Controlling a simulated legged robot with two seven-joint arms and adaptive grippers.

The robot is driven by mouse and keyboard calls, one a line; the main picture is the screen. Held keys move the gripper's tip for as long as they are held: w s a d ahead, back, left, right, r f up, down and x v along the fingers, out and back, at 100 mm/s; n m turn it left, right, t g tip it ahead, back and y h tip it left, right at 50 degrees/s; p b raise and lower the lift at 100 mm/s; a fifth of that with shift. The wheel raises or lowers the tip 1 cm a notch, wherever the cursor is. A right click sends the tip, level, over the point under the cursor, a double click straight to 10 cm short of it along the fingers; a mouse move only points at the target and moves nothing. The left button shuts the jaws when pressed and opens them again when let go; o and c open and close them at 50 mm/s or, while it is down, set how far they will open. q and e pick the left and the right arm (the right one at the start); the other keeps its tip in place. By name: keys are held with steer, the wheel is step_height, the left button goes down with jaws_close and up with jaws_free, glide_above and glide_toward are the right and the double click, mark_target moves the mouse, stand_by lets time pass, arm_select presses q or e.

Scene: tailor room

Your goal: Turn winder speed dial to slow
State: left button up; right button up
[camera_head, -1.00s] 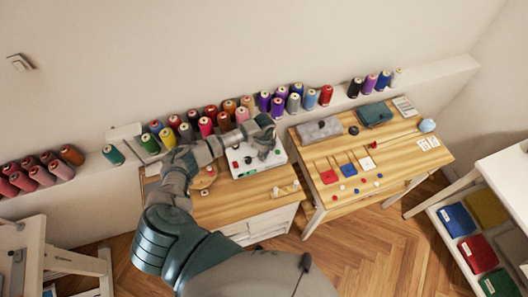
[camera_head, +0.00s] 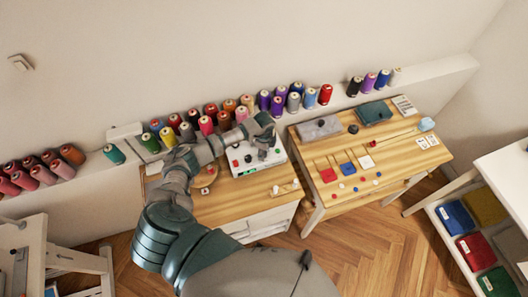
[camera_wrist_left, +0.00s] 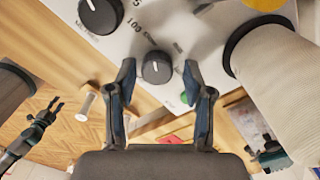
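The white winder box (camera_head: 240,168) stands on the wooden table (camera_head: 225,207) in the head view, partly covered by my left gripper (camera_head: 264,152). In the left wrist view its panel (camera_wrist_left: 128,42) carries a small black dial (camera_wrist_left: 157,68) with a white pointer mark. My left gripper (camera_wrist_left: 159,78) is open, with one finger on each side of this dial and a gap visible on both sides. A larger black dial (camera_wrist_left: 100,14) with printed numbers is beyond it. What seems to be my right gripper (camera_wrist_left: 54,105) shows small at the left, its fingers apart.
A green button (camera_wrist_left: 184,97) is close to the right finger. A large pale spool (camera_wrist_left: 275,70) stands to the right in the wrist view. Several thread spools (camera_head: 206,126) line the ledge behind the table. A second table (camera_head: 400,175) with tools stands to the right.

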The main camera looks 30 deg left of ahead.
arm_select(q)
steer(key=shift+f, duration=0.1)
step_height(320, 180, up, 12)
stand_by(0.6)
steer(key=shift+a+f, duration=0.1)
stand_by(0.3)
